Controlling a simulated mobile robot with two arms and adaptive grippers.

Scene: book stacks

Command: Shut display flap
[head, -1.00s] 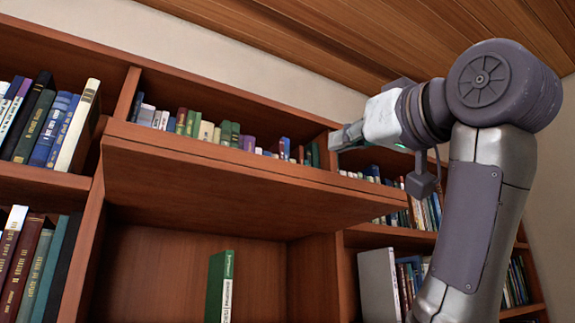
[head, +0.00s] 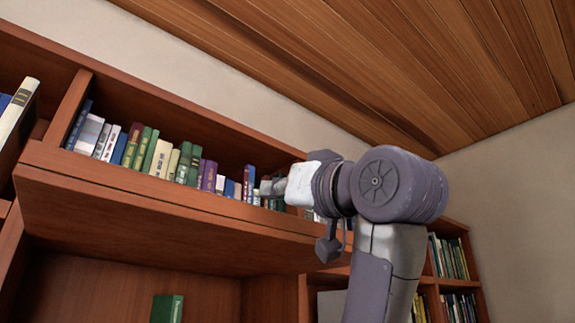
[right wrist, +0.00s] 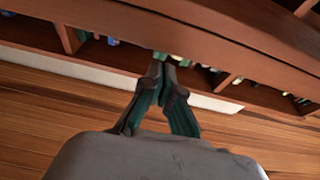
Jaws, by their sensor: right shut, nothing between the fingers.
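The display flap (head: 150,222) is a wide wooden panel. It juts outward from the bookcase, raised above an open compartment, with its underside showing. My right gripper (head: 264,188) is shut and empty, above the flap's front edge near its right end, in front of the upper row of books. In the right wrist view the shut fingertips (right wrist: 168,62) point at a long wooden board (right wrist: 215,45); I cannot tell whether they touch it. My left gripper is not in view.
Books (head: 160,157) stand in the upper compartment behind the gripper. A green book (head: 166,309) stands in the open compartment below the flap. More shelves (head: 452,262) are at right. The plank ceiling (head: 370,70) lies above; the space before the flap is clear.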

